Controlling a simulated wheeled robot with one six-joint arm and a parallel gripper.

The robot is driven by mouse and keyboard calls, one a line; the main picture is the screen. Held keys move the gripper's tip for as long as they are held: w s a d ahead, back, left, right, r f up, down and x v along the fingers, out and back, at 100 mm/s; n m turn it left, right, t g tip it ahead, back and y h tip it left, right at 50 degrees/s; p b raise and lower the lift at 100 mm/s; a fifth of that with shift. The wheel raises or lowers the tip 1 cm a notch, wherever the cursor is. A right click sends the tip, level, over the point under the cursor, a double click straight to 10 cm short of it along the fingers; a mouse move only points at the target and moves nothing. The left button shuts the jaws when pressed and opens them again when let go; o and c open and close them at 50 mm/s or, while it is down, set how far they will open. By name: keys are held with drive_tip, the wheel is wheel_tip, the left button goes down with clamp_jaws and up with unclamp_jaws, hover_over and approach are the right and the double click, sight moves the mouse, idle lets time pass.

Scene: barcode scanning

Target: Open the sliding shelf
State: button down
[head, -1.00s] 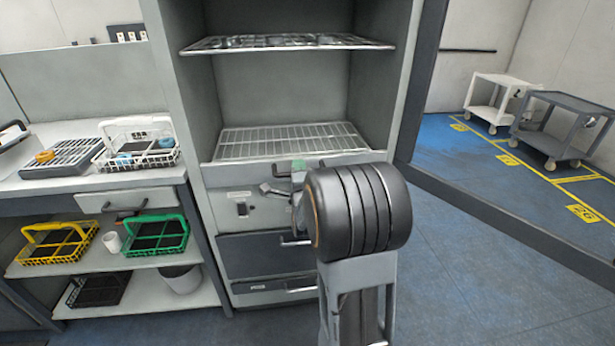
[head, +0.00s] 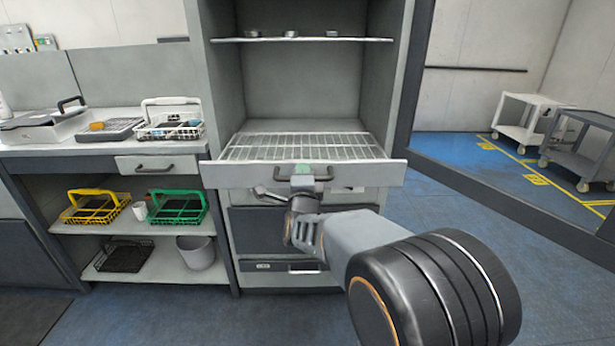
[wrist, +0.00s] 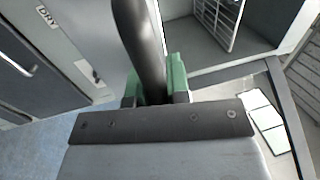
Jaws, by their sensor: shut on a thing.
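The sliding shelf (head: 235,174) is a wire rack with a pale front panel, pulled partly out of the tall grey cabinet. Its dark bar handle (head: 325,173) is in the middle of the panel. My gripper (head: 303,172) is shut on this handle. In the wrist view the dark handle (wrist: 142,40) runs between the green fingertips (wrist: 155,85). My arm hides part of the drawers below the shelf.
A fixed upper shelf (head: 300,40) holds small round items. Dark drawers (head: 265,230) lie below the sliding shelf. At left, a bench (head: 60,151) carries a white basket (head: 168,125); yellow (head: 90,207) and green (head: 178,208) crates sit underneath. Carts (head: 525,120) stand at right; blue floor between is clear.

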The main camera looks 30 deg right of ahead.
drive_tip(key=c, duration=1.1)
unclamp_jaws()
